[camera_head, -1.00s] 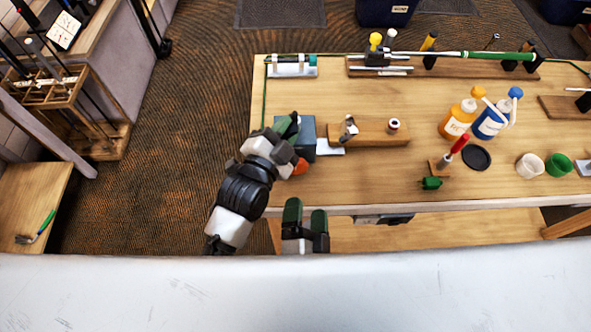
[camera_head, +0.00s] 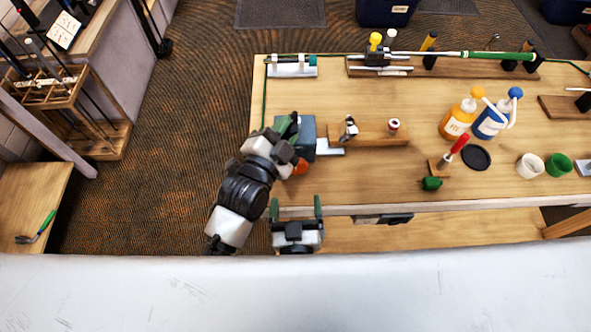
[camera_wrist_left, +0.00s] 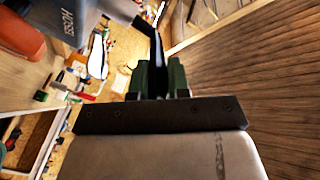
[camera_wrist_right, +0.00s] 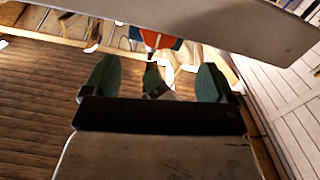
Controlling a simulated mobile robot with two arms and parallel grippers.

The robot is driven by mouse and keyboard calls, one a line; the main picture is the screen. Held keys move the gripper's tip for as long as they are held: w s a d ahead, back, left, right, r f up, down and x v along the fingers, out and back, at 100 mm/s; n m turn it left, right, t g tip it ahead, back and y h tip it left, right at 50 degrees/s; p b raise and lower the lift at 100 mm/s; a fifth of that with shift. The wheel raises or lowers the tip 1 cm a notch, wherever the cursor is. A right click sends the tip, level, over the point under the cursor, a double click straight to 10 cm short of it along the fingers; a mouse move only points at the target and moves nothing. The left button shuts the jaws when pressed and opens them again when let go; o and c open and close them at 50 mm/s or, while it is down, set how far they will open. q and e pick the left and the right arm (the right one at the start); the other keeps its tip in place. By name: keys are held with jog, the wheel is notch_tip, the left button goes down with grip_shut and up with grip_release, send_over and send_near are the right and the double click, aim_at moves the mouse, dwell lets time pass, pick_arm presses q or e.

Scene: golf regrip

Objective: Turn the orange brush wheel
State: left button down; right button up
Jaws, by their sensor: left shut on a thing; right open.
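The orange brush wheel (camera_head: 300,167) shows at the front of a blue-grey machine (camera_head: 308,130) near the table's left front corner, partly hidden by my left arm. It also shows in the left wrist view (camera_wrist_left: 20,40) and right wrist view (camera_wrist_right: 160,40). My left gripper (camera_head: 290,126) is beside the machine, its green fingers (camera_wrist_left: 160,80) shut on a dark, thin part (camera_wrist_left: 157,50); I cannot tell how that part joins the machine. My right gripper (camera_head: 296,207) is open and empty at the table's front edge, below the wheel. Its spread fingers (camera_wrist_right: 153,82) frame the wheel beyond them.
A wooden block with small fittings (camera_head: 370,132) stands right of the machine. Orange and blue bottles (camera_head: 458,120), a black disc (camera_head: 476,158) and white and green cups (camera_head: 530,166) are further right. A green-gripped club (camera_head: 498,55) lies along the back.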

jog(key=w, duration=0.8)
jog(key=shift+w+d, duration=0.1)
jog(key=shift+w, duration=0.15)
jog(key=c, duration=0.9)
